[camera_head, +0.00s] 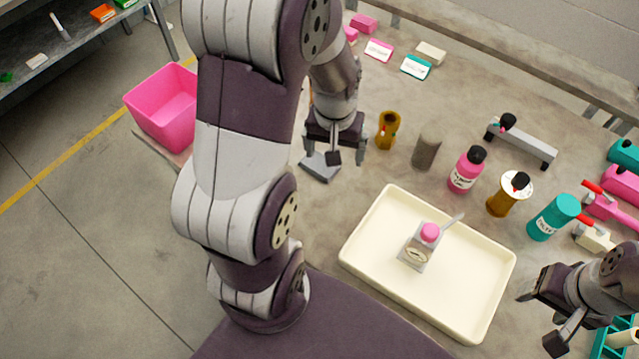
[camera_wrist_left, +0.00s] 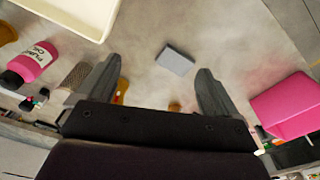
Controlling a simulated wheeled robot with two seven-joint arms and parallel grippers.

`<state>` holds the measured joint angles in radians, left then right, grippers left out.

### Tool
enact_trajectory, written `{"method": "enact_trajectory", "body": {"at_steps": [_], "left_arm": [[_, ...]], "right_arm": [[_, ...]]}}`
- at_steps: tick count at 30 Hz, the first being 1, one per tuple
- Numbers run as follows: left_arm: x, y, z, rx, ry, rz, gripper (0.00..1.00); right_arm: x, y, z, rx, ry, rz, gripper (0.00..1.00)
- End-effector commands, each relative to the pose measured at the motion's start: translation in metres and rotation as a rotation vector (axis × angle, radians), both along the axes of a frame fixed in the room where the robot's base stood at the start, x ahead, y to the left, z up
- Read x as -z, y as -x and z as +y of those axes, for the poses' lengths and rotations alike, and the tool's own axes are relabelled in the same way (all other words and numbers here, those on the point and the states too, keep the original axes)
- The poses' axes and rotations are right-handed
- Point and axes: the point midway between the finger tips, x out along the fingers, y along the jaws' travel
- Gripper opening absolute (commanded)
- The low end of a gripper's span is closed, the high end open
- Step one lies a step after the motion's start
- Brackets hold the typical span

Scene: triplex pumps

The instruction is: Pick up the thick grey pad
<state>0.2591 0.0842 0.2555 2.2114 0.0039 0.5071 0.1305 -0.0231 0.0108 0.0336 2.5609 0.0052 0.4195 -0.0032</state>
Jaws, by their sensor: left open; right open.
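The thick grey pad (camera_head: 320,167) lies flat on the table, left of the cream tray, just below my left gripper in the head view. My left gripper (camera_head: 334,150) is open and empty above the table; my own arm hides part of the scene around it. In the left wrist view the pad (camera_wrist_left: 176,59) shows as a small grey block beyond and between the spread fingers of my left gripper (camera_wrist_left: 157,80), apart from both. My right gripper (camera_head: 538,315) is open and empty at the lower right, beside the tray.
The cream tray (camera_head: 365,258) holds a grey container with a pink top. A brown cup (camera_head: 388,130), a grey cylinder (camera_head: 426,151) and a pink bottle (camera_head: 466,171) stand right of my left gripper. A pink bin (camera_head: 160,108) is at the left.

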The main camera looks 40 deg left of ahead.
Motion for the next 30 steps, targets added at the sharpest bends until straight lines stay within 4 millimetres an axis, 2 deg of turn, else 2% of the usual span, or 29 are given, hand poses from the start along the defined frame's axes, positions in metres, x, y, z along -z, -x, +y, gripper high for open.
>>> {"method": "enact_trajectory", "body": {"at_steps": [1,3,4,6,9,12,14,21,26,30], "left_arm": [[0.064,-0.017,0.027,-0.177,0.011,0.005,0.94],[0.085,-0.037,0.061,-0.459,0.030,0.016,0.94],[0.088,-0.044,0.073,-0.572,0.038,0.020,0.94],[0.080,-0.058,0.091,-0.814,0.054,0.027,0.94],[0.057,-0.069,0.094,-1.043,0.066,0.034,0.94],[0.058,-0.063,0.091,-1.161,0.068,0.064,0.94],[0.067,-0.063,0.091,-1.185,0.068,0.067,0.94],[0.119,-0.064,0.090,-1.186,0.068,0.062,0.94],[0.137,-0.065,0.090,-1.184,0.069,0.061,0.94],[0.164,-0.068,0.088,-1.183,0.068,0.063,0.94]], "right_arm": [[0.063,0.000,0.000,0.000,0.000,0.000,0.63],[0.086,0.000,0.000,0.000,0.000,0.000,0.63],[0.090,0.000,0.000,0.000,0.000,0.000,0.63],[0.090,-0.001,0.000,0.000,0.000,0.000,0.63],[0.078,-0.001,0.000,0.000,0.000,-0.003,0.63],[0.078,-0.001,0.000,0.000,0.000,-0.002,0.63],[0.078,-0.001,0.000,0.000,0.000,-0.002,0.63],[0.079,-0.001,0.000,0.000,0.000,-0.001,0.63],[0.078,-0.001,0.000,0.000,0.000,-0.001,0.63],[0.076,-0.001,0.000,0.000,0.000,-0.001,0.63]]}}
